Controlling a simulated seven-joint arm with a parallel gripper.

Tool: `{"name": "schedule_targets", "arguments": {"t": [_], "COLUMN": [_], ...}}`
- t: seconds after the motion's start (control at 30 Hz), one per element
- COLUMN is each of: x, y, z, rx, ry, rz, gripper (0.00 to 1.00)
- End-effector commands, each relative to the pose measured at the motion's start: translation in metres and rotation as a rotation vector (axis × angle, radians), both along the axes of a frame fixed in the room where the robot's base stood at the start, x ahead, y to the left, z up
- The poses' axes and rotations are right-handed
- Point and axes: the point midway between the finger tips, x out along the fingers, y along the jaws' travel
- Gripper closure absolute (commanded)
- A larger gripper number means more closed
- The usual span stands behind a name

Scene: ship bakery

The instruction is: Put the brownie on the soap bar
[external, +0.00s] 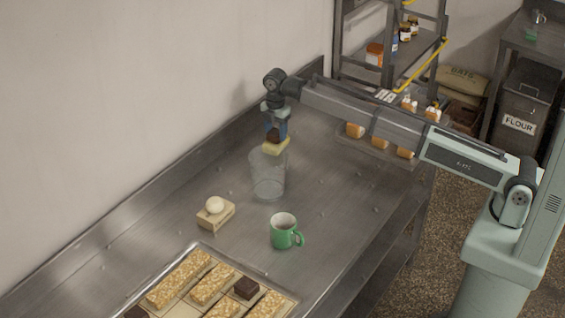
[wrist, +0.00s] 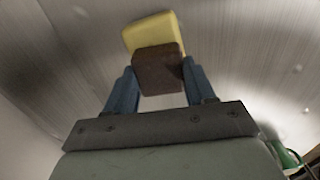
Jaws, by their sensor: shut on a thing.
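My gripper (external: 275,127) is shut on a dark brownie (external: 272,136) near the far wall side of the steel counter. In the wrist view the brownie (wrist: 158,70) sits between the two blue fingers. A pale yellow block, which looks like the soap bar (external: 277,147), shows right below the brownie, behind the clear glass. In the wrist view the soap bar (wrist: 148,31) lies just beyond the brownie, overlapped by it and slightly turned. I cannot tell whether brownie and soap bar touch.
The clear glass (external: 267,180) stands close in front of the soap bar. A green mug (external: 284,231) and a tan block (external: 216,217) with a white ball on it stand nearer. A tray (external: 206,248) of bars and dark squares is in front. Rolls lie at the right.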

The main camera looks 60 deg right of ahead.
Motion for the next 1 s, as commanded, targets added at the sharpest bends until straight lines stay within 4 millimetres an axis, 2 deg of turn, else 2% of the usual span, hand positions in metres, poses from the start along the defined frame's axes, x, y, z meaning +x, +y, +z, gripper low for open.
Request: {"name": "schedule_targets", "arguments": {"t": [0.37,0.4,0.6,0.67,1.0], "x": [0.0001,0.0002,0.0002,0.0002,0.0004], "y": [0.0,0.0,0.0,0.0,0.0001], "z": [-0.0037,-0.0043,-0.0038,-0.0038,0.0013], "rx": [0.0,0.0,0.0,0.0,0.0], "ry": [0.0,-0.001,0.0,0.0,-0.001], "rz": [0.0,0.0,0.0,0.0,0.0], "gripper": [0.75,0.45,0.26,0.2,0.2]}}
